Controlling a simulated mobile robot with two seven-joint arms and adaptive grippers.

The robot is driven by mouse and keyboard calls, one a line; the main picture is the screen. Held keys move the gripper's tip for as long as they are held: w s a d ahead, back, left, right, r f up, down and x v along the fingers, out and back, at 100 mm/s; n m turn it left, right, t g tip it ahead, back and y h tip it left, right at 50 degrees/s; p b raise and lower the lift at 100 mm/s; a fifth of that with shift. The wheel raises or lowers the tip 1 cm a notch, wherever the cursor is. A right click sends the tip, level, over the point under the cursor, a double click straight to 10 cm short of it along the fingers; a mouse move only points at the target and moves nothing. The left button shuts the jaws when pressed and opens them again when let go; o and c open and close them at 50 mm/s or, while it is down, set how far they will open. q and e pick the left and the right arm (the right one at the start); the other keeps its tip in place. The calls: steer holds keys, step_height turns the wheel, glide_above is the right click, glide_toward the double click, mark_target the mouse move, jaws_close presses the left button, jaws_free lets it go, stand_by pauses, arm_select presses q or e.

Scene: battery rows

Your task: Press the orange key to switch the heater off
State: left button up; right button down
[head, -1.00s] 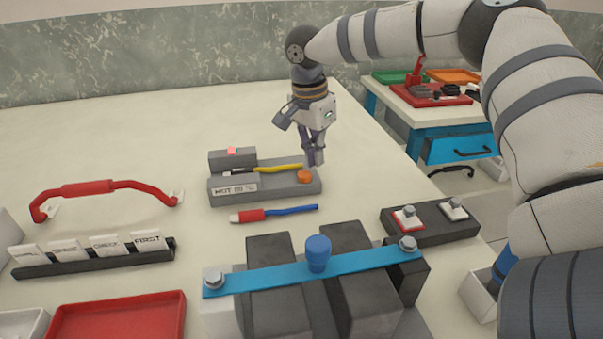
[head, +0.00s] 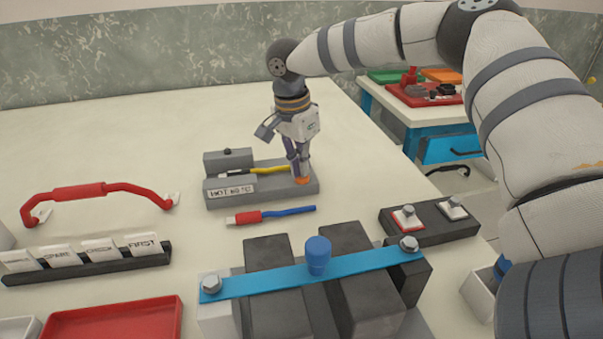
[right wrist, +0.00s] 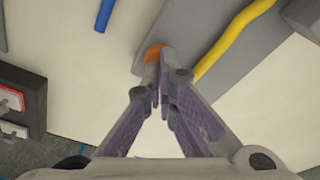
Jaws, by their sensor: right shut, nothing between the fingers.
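The grey heater box (head: 232,192) stands on the table, with a "HOT" label on its front and a yellow-handled tool lying in it. The orange key (head: 302,181) is on its right end; it also shows in the right wrist view (right wrist: 154,51), partly hidden by my fingertips. My right gripper (head: 301,174) is shut and empty, pointing down with its tips at the key, seemingly touching it. The lamp (head: 228,151) on the box's raised back block is dark. My left gripper is not in view.
A blue-handled tool (head: 270,215) lies just in front of the box. A blue bar (head: 270,279) across dark blocks stands nearer, with a dark two-switch box (head: 430,224) to its right. A red handle (head: 80,191) is at left. The table behind the heater is clear.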

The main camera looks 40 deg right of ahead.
step_height(320, 180, up, 6)
steer(key=shift+p, duration=0.6)
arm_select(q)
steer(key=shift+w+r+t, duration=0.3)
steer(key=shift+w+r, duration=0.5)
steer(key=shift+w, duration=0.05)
